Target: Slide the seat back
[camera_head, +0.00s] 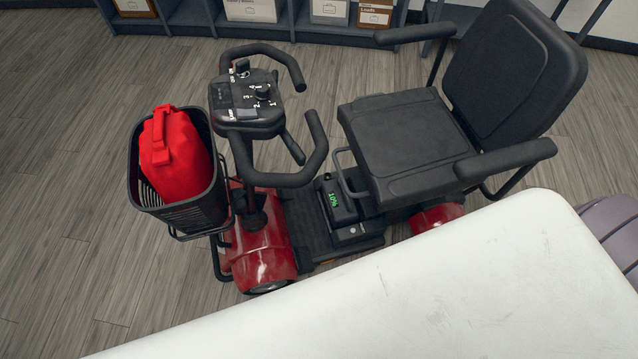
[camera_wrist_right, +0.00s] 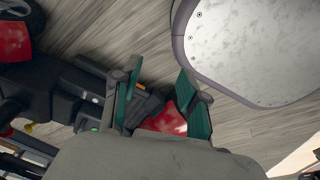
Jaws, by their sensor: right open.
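The scooter's black padded seat (camera_head: 405,140) faces left in the head view, with its tall backrest (camera_head: 515,65) on the right and an armrest on each side. A thin looped metal bar (camera_head: 341,172) sticks out below the seat's front edge. My right gripper (camera_wrist_right: 158,78) shows only in the right wrist view; its two green-padded fingers are apart, with nothing held between them. A red scooter part (camera_wrist_right: 168,119) shows behind the fingers; I cannot tell the gap to it. The seat is not clearly seen in that view. My left gripper is in neither view.
The handlebars (camera_head: 262,110) stand left of the seat. A black basket (camera_head: 190,212) holds a red container (camera_head: 172,155). A white rounded surface (camera_head: 440,290) covers the near side. Shelves with boxes line the back wall. Floor (camera_head: 60,200) is open at left.

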